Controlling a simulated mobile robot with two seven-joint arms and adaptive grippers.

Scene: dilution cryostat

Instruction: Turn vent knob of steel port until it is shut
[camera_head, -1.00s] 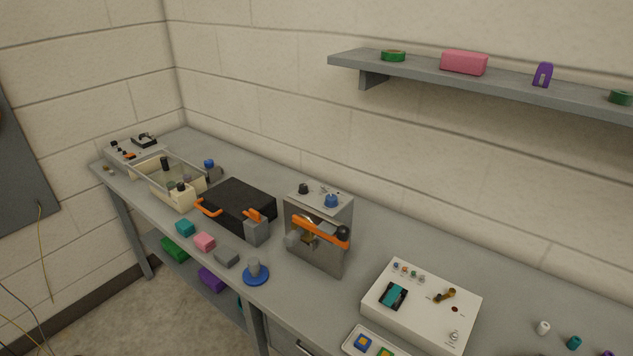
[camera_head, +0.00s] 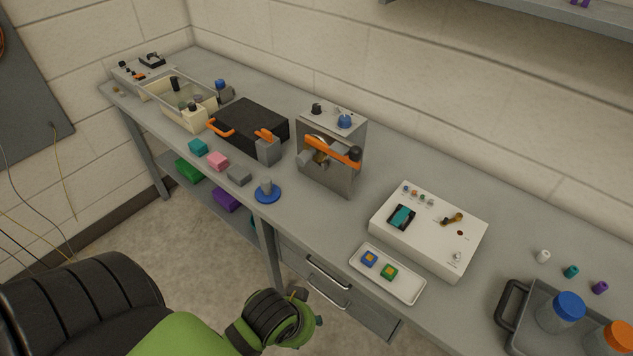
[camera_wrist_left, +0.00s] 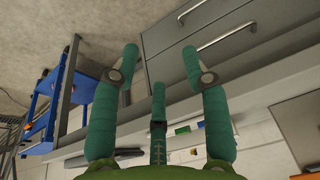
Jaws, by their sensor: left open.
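The steel port (camera_head: 330,175) is a grey metal box standing on the bench in the head view. Its front has an orange lever (camera_head: 333,152) with a dark ball end, partly covering a round brass-coloured part. Its top carries a blue knob (camera_head: 345,121) and a black knob (camera_head: 317,108); I cannot tell which is the vent knob or how far it is turned. My left gripper (camera_head: 308,305) is low in front of the bench, well below and apart from the port. The left wrist view shows its green fingers (camera_wrist_left: 160,65) spread and empty.
A white instrument box (camera_head: 428,228) and a white tray (camera_head: 387,274) lie right of the port. A black case (camera_head: 250,124) stands to its left, a blue-based peg (camera_head: 267,190) to its front left. Drawer handles (camera_head: 328,273) face my left gripper.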

